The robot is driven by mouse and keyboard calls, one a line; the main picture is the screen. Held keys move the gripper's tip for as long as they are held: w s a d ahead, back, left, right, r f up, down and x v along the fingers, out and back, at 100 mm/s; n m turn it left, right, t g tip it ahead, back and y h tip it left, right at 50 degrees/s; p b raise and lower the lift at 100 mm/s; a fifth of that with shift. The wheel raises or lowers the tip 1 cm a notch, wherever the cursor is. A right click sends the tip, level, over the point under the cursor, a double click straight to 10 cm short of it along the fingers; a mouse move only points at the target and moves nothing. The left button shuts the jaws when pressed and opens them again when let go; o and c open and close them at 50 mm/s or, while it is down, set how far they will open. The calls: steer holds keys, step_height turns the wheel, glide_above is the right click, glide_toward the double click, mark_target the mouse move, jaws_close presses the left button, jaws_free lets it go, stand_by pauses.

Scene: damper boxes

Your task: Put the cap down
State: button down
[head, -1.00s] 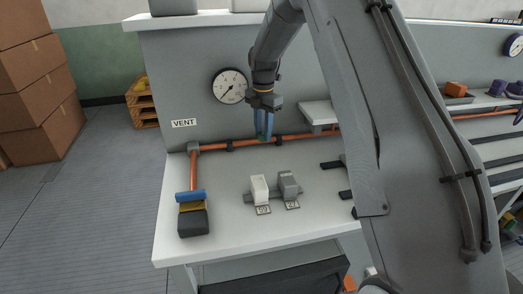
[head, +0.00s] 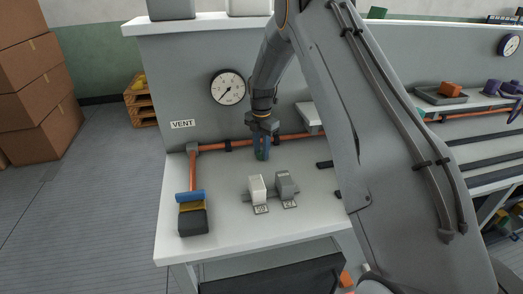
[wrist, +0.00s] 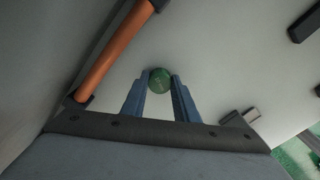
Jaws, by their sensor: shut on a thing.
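The cap is a small round green piece, seen in the wrist view (wrist: 160,80) between the tips of my gripper's blue fingers (wrist: 160,86). My gripper is shut on it. In the head view my gripper (head: 262,154) points down over the back of the white bench top (head: 225,222), behind the white and grey blocks. Only a little of the green cap shows there between the fingers. I cannot tell whether the cap touches the bench top.
A copper pipe (head: 210,147) runs along the back panel, below a round gauge (head: 228,87) and the VENT label (head: 183,124). A white block (head: 257,188) and a grey block (head: 285,184) stand in front of my gripper. The bench's front is clear.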

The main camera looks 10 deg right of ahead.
mark_target(261, 152)
steer(key=c, duration=1.4)
jaws_free()
step_height(261, 152, up, 7)
steer(key=shift+b, duration=0.95)
steer(key=shift+s+r, duration=0.1)
steer(key=shift+r, duration=0.2)
steer(key=s+m, duration=0.8)
steer(key=s, duration=0.4)
steer(key=s+r+m, duration=0.1)
steer(key=s+m, duration=0.7)
steer(key=s, duration=0.4)
steer(key=s+r+m, duration=0.1)
steer(key=s+m, duration=0.7)
steer(key=s, duration=0.4)
steer(key=shift+s+d+r+m+t, duration=0.1)
steer(key=shift+s+d+m+t, duration=0.05)
steer(key=shift+d+m+t, duration=0.2)
